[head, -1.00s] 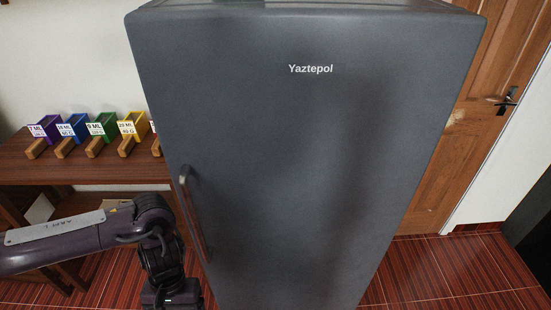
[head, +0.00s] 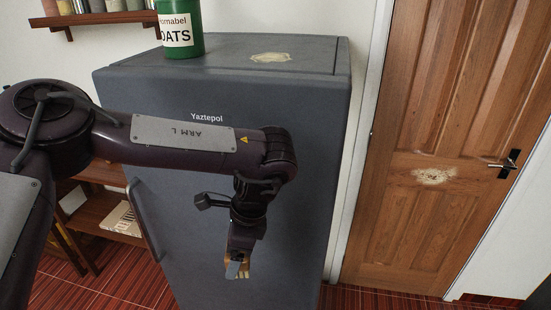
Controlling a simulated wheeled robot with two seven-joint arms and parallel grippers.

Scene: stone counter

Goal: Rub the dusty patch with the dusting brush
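My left gripper (head: 238,258) hangs pointing down in front of the grey fridge. It is shut on a small tan and brown thing with pale strips, which looks like the dusting brush (head: 243,271); most of it is hidden by the fingers. A pale dusty patch (head: 270,57) lies on top of the fridge, toward the back. Another pale dusty patch (head: 433,176) is on the wooden door at the right. The gripper is apart from both, lower than the fridge top. My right gripper is out of view.
The grey fridge (head: 290,150) stands in the middle. A green oats canister (head: 180,30) stands on its top left. A wooden wall shelf (head: 95,18) with jars is at upper left. The wooden door (head: 400,235) has a black handle (head: 505,164). Red striped floor is clear before the door.

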